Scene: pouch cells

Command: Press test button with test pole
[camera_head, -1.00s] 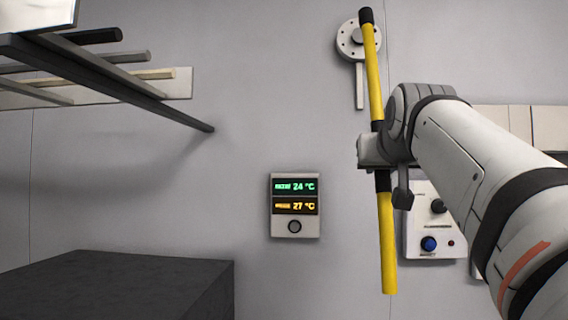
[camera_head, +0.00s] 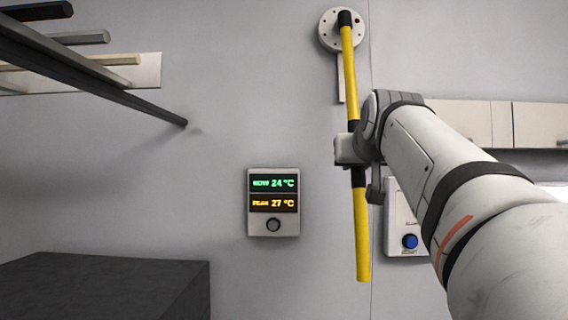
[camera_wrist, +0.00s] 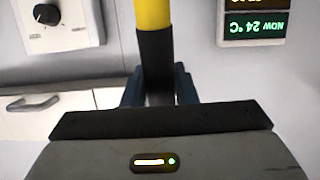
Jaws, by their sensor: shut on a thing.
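The yellow test pole (camera_head: 362,235) with black grip bands and a black tip stands nearly upright, its top tilted slightly left. My gripper (camera_head: 355,152) is shut on the pole at its black middle band. In the wrist view the pole (camera_wrist: 153,14) passes between the fingers of my gripper (camera_wrist: 158,88). A wall panel (camera_head: 274,228) shows a green 24 °C, an orange 27 °C and a round dark button (camera_head: 273,225) below them. The pole is to the right of this panel. A white control box (camera_head: 393,238) with a blue button (camera_head: 410,241) is partly hidden behind my arm.
A round wall fitting with a lever (camera_head: 329,42) is behind the pole's top. A rack with rods (camera_head: 130,75) juts out at upper left. A dark block (camera_head: 105,290) stands at lower left. Cabinets (camera_head: 480,122) hang at right.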

